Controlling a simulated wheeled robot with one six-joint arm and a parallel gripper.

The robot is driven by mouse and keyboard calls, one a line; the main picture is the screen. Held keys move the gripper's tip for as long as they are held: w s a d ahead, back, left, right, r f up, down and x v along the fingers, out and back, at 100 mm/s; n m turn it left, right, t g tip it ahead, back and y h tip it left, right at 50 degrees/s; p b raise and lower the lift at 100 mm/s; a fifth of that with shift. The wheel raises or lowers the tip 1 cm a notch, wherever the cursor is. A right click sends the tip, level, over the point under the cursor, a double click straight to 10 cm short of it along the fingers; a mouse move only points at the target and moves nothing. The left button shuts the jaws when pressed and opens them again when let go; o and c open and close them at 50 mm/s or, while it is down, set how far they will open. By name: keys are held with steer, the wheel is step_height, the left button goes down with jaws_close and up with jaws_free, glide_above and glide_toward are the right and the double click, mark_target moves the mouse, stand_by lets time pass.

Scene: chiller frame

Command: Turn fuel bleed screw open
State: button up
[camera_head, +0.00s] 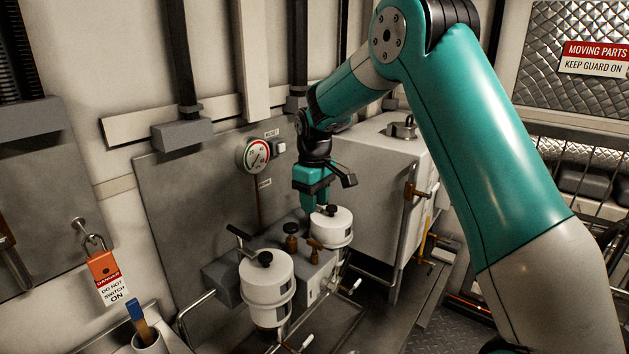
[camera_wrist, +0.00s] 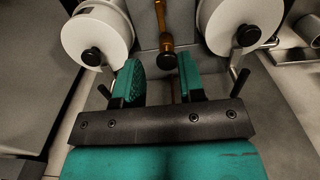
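Two white filter canisters stand on the grey block, a near one (camera_head: 267,290) and a far one (camera_head: 333,228), each with a black knob on top. Between them are an upright brass screw with a round knob (camera_head: 291,229) and a brass fitting (camera_head: 314,244). I cannot tell for sure which is the fuel bleed screw. My gripper (camera_head: 314,205) points down by the far canister; its fingertips are hard to see there. In the wrist view my gripper (camera_wrist: 160,76) is open and empty, with a brass piece (camera_wrist: 166,45) beyond the gap and canisters (camera_wrist: 95,33) (camera_wrist: 238,22) either side.
A round gauge (camera_head: 255,155) and a reset button (camera_head: 280,148) are on the back panel. A grey cabinet (camera_head: 375,165) stands right of the far canister. A red danger tag (camera_head: 106,277) hangs at left, above a cup (camera_head: 149,344) holding a blue-ended tool. Pipes run around the canisters.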

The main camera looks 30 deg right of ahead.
step_height(320, 180, up, 6)
steer(key=shift+r, duration=0.25)
stand_by(0.4)
steer(key=s+a+r+n+y, duration=0.2)
steer(key=s+a+r, duration=0.2)
steer(key=s+a, duration=0.9)
steer(key=s+a+f+y, duration=0.1)
steer(key=s+a, duration=0.2)
steer(key=s, duration=0.7)
steer(key=s+a+f+y, duration=0.1)
steer(key=s+a, duration=0.2)
steer(key=s, duration=0.7)
